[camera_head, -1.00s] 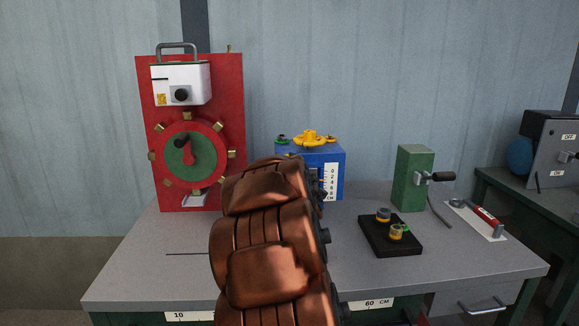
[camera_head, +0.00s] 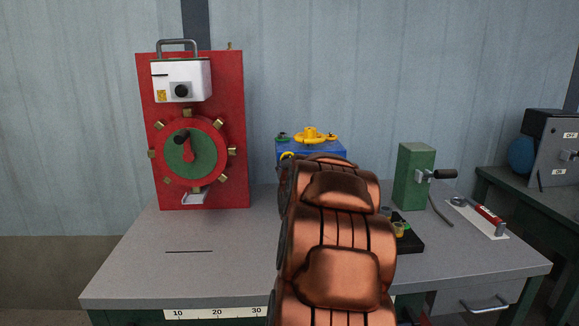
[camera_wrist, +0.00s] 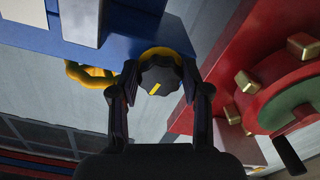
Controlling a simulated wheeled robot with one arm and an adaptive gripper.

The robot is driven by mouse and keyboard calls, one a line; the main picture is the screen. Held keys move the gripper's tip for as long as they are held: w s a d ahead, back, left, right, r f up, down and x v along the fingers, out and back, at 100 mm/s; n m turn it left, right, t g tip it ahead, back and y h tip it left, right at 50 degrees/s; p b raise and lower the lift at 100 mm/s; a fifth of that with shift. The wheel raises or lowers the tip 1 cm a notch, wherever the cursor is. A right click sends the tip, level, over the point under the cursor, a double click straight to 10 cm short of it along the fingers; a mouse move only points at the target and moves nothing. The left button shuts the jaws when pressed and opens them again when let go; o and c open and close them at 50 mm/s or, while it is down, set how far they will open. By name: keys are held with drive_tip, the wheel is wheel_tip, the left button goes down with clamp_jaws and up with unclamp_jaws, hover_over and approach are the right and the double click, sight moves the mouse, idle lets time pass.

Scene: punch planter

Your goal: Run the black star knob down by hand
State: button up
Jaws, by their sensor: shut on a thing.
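The black star knob (camera_wrist: 160,76) with a yellow mark on its face shows in the wrist view, at the edge of the blue box (camera_wrist: 125,32). A yellow part (camera_wrist: 155,52) sits just behind the knob. My gripper (camera_wrist: 160,90) has one finger on each side of the knob and is shut on it. In the head view the blue box (camera_head: 292,150) stands mid-bench with yellow and green parts on top. My copper arm covers most of its front there, and hides the knob and my gripper.
The red panel (camera_head: 222,90) with its green-centred wheel stands left of the blue box. Right are a green block (camera_head: 410,178) with a crank, a partly covered black tray (camera_head: 415,245) and a red-handled lever (camera_head: 488,216). The bench front left (camera_head: 200,275) is clear.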

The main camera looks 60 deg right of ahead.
idle(0.4)
drive_tip(key=o, duration=1.1)
drive_tip(key=shift+o, duration=0.2)
drive_tip(key=v, duration=1.2)
drive_tip(key=shift+s, duration=0.1)
